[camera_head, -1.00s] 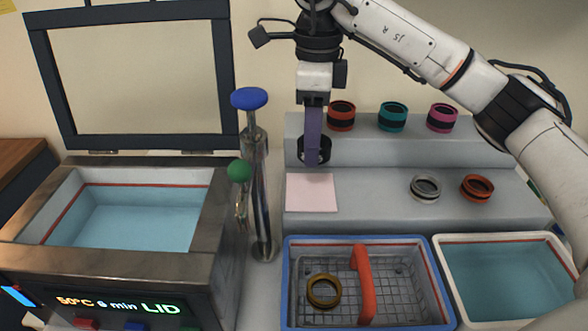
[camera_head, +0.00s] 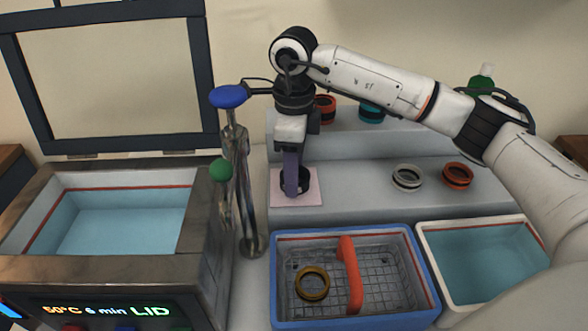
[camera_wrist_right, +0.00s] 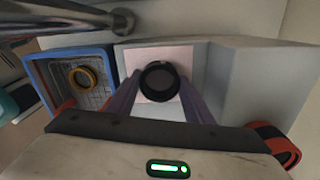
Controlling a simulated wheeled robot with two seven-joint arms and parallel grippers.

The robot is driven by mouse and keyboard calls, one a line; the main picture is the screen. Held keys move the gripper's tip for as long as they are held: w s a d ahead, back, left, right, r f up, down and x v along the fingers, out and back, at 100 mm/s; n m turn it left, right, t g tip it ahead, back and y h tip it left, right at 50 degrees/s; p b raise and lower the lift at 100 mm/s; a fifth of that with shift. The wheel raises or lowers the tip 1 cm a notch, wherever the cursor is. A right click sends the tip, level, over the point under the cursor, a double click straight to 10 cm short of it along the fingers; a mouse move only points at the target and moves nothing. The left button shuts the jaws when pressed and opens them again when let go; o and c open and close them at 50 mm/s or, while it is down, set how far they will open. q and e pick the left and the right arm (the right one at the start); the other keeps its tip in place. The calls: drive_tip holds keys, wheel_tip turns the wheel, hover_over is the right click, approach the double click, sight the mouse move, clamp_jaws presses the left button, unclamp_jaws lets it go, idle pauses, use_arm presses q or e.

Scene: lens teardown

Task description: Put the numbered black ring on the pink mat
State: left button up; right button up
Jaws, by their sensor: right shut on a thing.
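My right gripper (camera_head: 294,190) is shut on the black ring (camera_head: 307,181), with one purple finger in front of it in the head view. The ring is over the pink mat (camera_head: 312,200), at or just above its surface; I cannot tell whether it touches. In the right wrist view the black ring (camera_wrist_right: 160,82) sits between both fingers, with the pink mat (camera_wrist_right: 152,54) behind it. No numbers are readable on the ring. My left gripper is not in view.
A blue-rimmed basket tray (camera_head: 352,322) with an orange handle (camera_head: 350,275) holds a gold ring (camera_head: 312,283). Silver (camera_head: 407,177) and orange (camera_head: 458,175) rings stand on the lower step. A metal stand with a blue top (camera_head: 229,97) is close left of my gripper.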

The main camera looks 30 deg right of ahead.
drive_tip(key=shift+f, duration=0.2)
drive_tip(key=o, duration=1)
drive_tip(key=shift+o, duration=0.2)
drive_tip(key=shift+r, duration=0.1)
wheel_tip(320, 180, up, 12)
drive_tip(key=shift+r, duration=0.1)
